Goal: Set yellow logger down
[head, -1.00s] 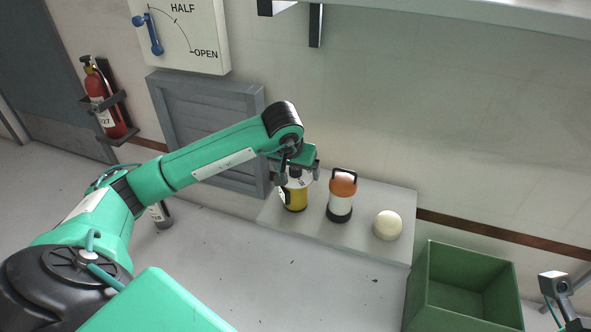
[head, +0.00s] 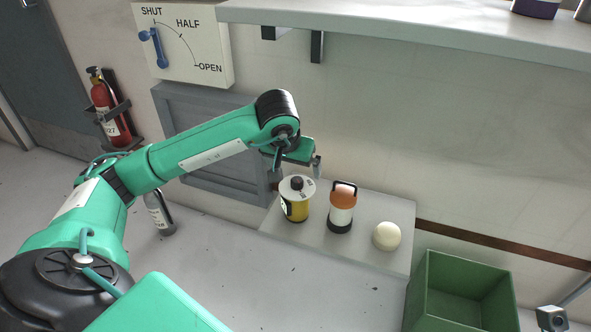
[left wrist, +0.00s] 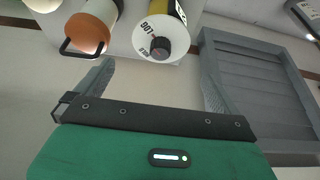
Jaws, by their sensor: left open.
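The yellow logger (head: 298,211), a yellow can with a white lid and dark knob, stands upright on the pale grey slab (head: 272,227), at its left end. My right gripper's jaws do not show.
An orange-topped lantern (head: 342,208) with a dark handle and a cream ball (head: 387,236) stand right of the logger. A green bin (head: 462,262) is at the lower right. A shelf (head: 420,22) overhangs above. A grey louvred panel (head: 222,160) is behind my left arm.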

